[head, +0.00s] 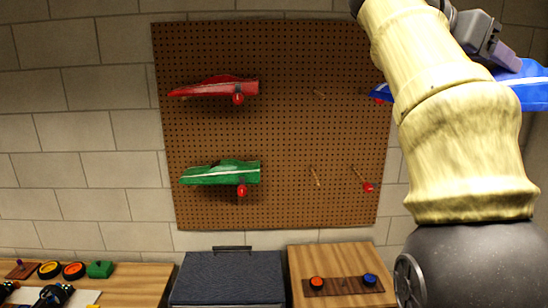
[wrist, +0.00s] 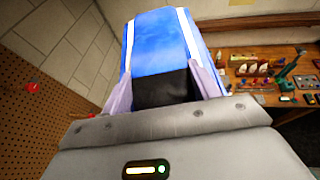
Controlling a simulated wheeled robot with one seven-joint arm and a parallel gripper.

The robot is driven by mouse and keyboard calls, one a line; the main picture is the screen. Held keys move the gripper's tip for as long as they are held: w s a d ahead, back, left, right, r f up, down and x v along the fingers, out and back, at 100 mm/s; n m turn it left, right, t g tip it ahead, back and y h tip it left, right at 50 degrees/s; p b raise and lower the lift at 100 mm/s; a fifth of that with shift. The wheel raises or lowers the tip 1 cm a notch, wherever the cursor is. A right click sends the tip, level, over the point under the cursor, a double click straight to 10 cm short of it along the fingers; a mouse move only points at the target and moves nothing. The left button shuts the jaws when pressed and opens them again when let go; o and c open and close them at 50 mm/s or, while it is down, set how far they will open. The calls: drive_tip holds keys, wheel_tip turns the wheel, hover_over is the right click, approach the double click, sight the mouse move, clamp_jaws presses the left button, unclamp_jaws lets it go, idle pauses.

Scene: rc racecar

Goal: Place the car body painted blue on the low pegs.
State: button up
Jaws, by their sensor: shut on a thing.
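The blue car body (wrist: 160,45) with white stripes is held between the jaws of my gripper (wrist: 165,85) in the wrist view. In the head view my gripper (head: 490,45) is at the upper right, with part of the blue body (head: 528,86) below and beside it. A blue tip shows left of my arm, which hides the part between. The low pegs are on the right half of the pegboard (head: 285,140): a bare left peg (head: 316,178) and a right peg with a red end (head: 364,182). Both are empty. The held body is apart from them, higher and to the right.
A red car body (head: 215,88) hangs on the upper left pegs, and a green one (head: 222,173) below it. An empty upper peg (head: 319,93) shows. Below the board are a dark chest (head: 228,278) and a wooden bench top (head: 330,262). A cluttered bench (wrist: 265,65) shows in the wrist view.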

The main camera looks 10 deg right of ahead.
drive_tip(key=w+a+f+n+t+y+b, duration=0.1)
drive_tip(key=w+a+f+n+t+y, duration=0.2)
drive_tip(key=w+f, duration=0.8)
drive_tip(key=w+a+f+n+t, duration=0.45)
drive_tip(key=w+f, duration=0.45)
drive_tip(key=w, duration=0.3)
drive_tip(key=w+a+f+n+t+y+b, duration=0.1)
drive_tip(key=w+a+f+y, duration=0.2)
drive_tip(key=f, duration=0.6)
drive_tip(key=w+a+f+n+t, duration=0.15)
drive_tip(key=w+a+f, duration=0.25)
drive_tip(key=f, duration=0.4)
drive_tip(key=w+a+f+n+t+y+b, duration=0.1)
drive_tip(key=w+a+f+n+y, duration=0.2)
drive_tip(key=f, duration=0.6)
drive_tip(key=s+a+f+n+y+b, duration=0.15)
drive_tip(key=a+f, duration=0.25)
drive_tip(key=f, duration=1.1)
drive_tip(key=s+a+f+y, duration=0.1)
drive_tip(key=s+a+f, duration=0.25)
drive_tip(key=f, duration=1.15)
drive_tip(key=s+f+b, duration=0.1)
drive_tip(key=s+f, duration=0.5)
drive_tip(key=f, duration=0.2)
drive_tip(key=s+d+n+t+y+b, duration=0.1)
drive_tip(key=s+d, duration=0.3)
drive_tip(key=s, duration=0.4)
drive_tip(key=shift+s+f+n+y+b, duration=0.25)
drive_tip(key=shift+f+n+y+b, duration=0.15)
drive_tip(key=shift+y, duration=0.25)
